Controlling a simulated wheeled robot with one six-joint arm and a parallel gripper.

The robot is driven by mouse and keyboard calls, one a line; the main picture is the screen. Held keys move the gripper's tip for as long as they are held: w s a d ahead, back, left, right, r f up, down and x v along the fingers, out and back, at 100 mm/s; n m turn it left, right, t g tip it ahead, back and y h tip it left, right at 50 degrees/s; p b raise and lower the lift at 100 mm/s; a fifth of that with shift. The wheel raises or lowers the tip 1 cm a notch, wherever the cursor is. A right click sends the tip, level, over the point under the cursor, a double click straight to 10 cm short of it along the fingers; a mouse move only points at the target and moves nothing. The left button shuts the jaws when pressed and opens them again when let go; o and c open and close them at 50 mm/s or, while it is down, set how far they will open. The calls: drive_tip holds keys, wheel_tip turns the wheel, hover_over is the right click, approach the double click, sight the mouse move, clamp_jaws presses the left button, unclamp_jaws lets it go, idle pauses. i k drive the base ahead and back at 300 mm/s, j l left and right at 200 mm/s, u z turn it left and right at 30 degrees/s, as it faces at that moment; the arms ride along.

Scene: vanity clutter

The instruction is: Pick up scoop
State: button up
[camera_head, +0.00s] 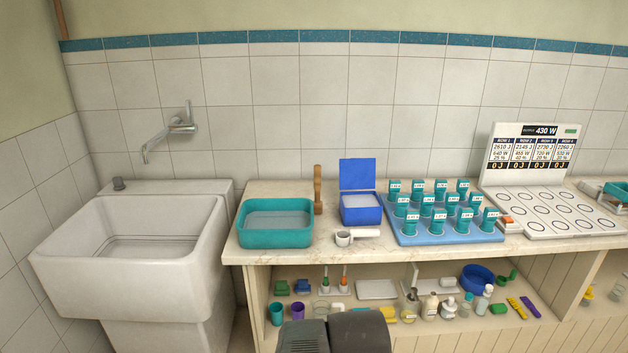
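A small white scoop (344,238) lies on the countertop, near its front edge. Its round cup is at the left, and its short pale handle points right. It is just in front of the open blue box (360,216), whose lid stands up at the back and whose inside looks white. My gripper's fingers are not visible. Dark grey parts at the bottom edge of the view seem to belong to my arm, well below and in front of the scoop.
A teal basin (275,238) and an upright wooden-handled tool (318,190) stand left of the scoop. A blue tray (402,238) with several teal containers is to its right. The shelf below (400,313) is cluttered. A sink (150,245) stands left.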

sight(357, 237)
drive_tip(key=i+l+u, duration=0.35)
drive_tip(key=i+l, duration=0.25)
drive_tip(key=l, duration=0.15)
drive_tip(key=i+l+u, duration=0.2)
drive_tip(key=l, duration=0.2)
drive_tip(key=i, duration=0.05)
